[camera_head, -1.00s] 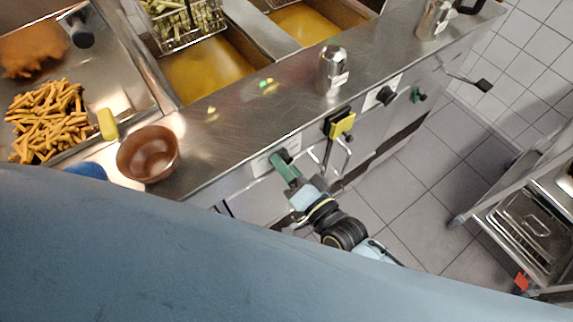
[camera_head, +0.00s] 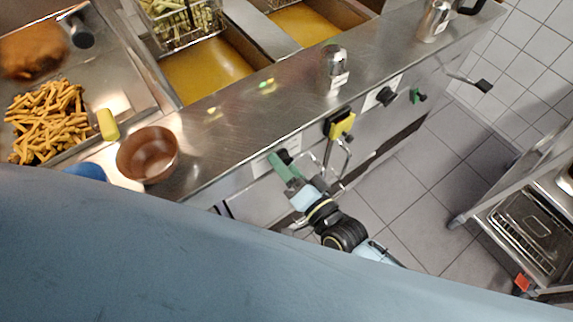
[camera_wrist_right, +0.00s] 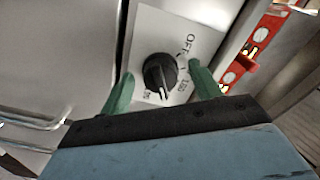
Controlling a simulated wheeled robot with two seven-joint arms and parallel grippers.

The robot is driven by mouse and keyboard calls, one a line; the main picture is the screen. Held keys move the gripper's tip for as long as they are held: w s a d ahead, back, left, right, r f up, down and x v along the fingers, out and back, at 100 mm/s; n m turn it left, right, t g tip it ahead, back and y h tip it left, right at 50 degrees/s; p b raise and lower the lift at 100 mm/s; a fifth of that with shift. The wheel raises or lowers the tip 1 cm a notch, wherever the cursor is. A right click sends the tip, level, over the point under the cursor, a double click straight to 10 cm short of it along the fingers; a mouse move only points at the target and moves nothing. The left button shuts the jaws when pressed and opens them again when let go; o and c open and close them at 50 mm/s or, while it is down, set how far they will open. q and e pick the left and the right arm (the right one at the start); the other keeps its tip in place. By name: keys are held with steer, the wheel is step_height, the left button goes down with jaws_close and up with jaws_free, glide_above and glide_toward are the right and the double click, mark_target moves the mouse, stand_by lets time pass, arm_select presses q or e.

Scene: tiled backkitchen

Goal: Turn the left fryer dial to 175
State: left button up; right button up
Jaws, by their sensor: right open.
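The left fryer dial is a black round knob (camera_wrist_right: 160,73) on a white plate (camera_wrist_right: 185,25) marked OFF and with numbers. In the right wrist view its white pointer line faces down, near small numbers too blurred to read surely. In the head view the dial (camera_head: 284,156) is partly hidden by my right gripper. My right gripper (camera_wrist_right: 161,70) is open, its green fingers on either side of the knob. I cannot tell whether they touch it. In the head view the right gripper (camera_head: 281,164) is at the fryer's front panel. My left gripper is not in view.
A second black dial (camera_head: 386,96) is farther right on the panel. A yellow and black handle (camera_head: 340,124) lies between the dials. A brown bowl (camera_head: 148,154) and a metal shaker (camera_head: 334,68) stand on the counter. A metal rack (camera_head: 530,235) stands right; the tiled floor between is clear.

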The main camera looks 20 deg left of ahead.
steer(key=v, duration=1.3)
steer(key=shift+d+p, duration=0.15)
steer(key=shift+p, duration=0.3)
steer(key=shift+s, duration=0.1)
